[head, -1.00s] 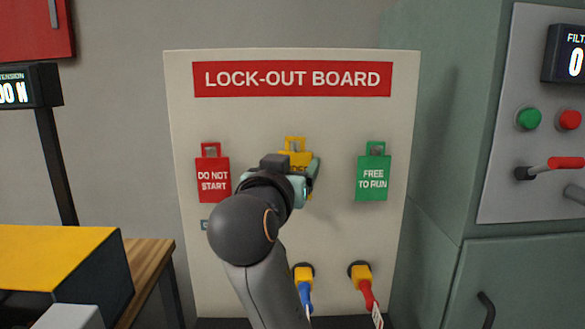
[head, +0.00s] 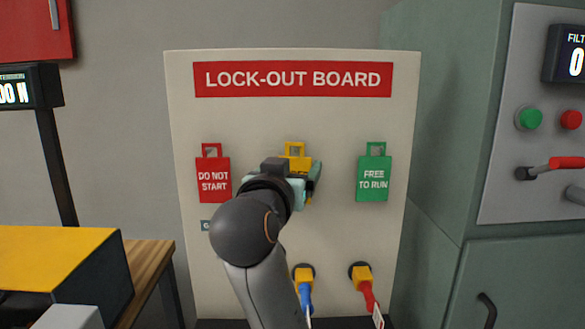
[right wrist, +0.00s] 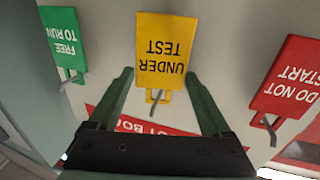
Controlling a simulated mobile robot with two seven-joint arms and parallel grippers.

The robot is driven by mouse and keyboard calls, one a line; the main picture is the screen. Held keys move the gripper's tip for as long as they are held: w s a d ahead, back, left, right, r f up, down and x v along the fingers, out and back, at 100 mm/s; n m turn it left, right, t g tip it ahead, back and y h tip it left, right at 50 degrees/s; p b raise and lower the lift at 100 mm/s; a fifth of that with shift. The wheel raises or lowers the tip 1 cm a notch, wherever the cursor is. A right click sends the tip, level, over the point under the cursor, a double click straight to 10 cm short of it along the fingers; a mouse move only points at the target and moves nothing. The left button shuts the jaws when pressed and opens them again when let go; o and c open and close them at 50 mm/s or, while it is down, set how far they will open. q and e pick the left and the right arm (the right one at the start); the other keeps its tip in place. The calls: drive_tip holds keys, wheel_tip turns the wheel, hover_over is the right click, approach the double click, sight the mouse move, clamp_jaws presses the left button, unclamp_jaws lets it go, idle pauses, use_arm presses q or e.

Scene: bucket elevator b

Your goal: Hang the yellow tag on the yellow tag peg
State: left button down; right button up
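The yellow tag (head: 296,150) is at the middle of the lock-out board (head: 190,120), mostly hidden behind my right gripper in the head view. The right wrist view shows it upside down, reading UNDER TEST (right wrist: 166,45), with its loop at the grey yellow tag peg (right wrist: 155,97); the tag appears to hang there. My right gripper (head: 303,180) is in front of the tag. In the right wrist view its fingers (right wrist: 160,75) are spread, with gaps on either side of the tag. My left gripper is not in view.
A red DO NOT START tag (head: 213,180) hangs to the left and a green FREE TO RUN tag (head: 374,178) to the right. Blue (head: 304,285) and red (head: 364,285) handled items with yellow tops sit low on the board. A control cabinet (head: 440,190) stands at right.

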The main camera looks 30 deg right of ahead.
drive_tip(key=shift+o, duration=1.1)
drive_tip(key=shift+a, duration=0.1)
